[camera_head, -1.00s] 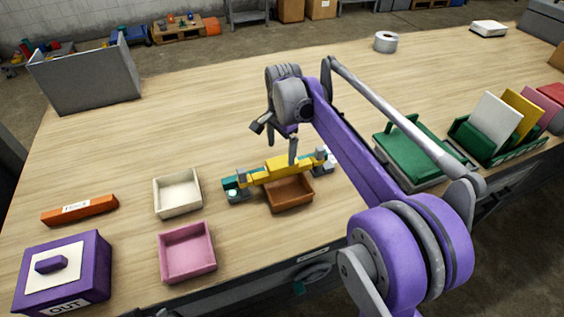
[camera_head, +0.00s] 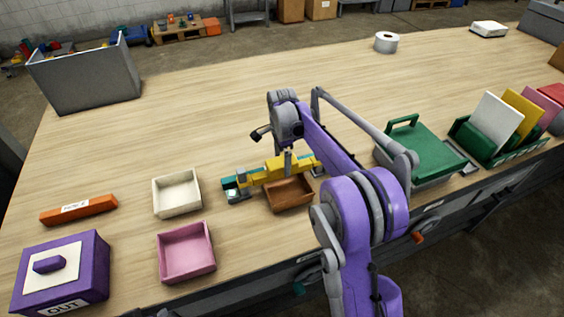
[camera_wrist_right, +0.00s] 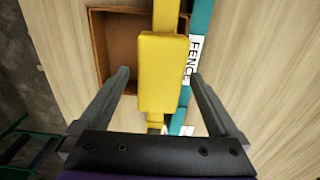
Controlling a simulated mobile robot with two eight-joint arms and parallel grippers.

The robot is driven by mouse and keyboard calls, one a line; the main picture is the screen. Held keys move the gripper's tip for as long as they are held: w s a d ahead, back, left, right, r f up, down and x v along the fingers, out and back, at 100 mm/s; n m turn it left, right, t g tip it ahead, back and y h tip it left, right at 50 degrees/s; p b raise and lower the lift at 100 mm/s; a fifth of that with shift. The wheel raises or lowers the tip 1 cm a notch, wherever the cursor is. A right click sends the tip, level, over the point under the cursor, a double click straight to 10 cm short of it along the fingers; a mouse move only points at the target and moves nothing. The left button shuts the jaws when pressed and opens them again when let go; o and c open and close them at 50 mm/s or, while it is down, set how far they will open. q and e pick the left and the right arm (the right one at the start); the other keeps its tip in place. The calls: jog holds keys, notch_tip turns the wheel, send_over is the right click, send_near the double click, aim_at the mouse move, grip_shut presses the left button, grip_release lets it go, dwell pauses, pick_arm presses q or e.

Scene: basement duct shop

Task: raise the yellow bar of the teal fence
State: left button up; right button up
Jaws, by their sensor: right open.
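The teal fence (camera_head: 229,184) lies across the bench in front of me, with a grey block at its left end. It also shows in the right wrist view, with a "FENCE" label (camera_wrist_right: 193,60). The yellow bar (camera_head: 258,177) runs along the fence, and its thicker middle block (camera_wrist_right: 163,70) lies between the fingers in the wrist view. My right gripper (camera_wrist_right: 162,90) is open, with one finger on each side of that block and visible gaps to both. In the head view the right gripper (camera_head: 287,160) is at the bar's middle. My left gripper is not in view.
A brown tray (camera_head: 289,206) sits against the fence's near side. A cream tray (camera_head: 177,212) and a pink tray (camera_head: 187,271) stand to the left. A green-lidded case (camera_head: 420,145) stands to the right. The bench behind the fence is clear.

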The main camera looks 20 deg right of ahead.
jog(key=shift+f, duration=0.45)
jog(key=shift+c, duration=0.3)
grip_shut()
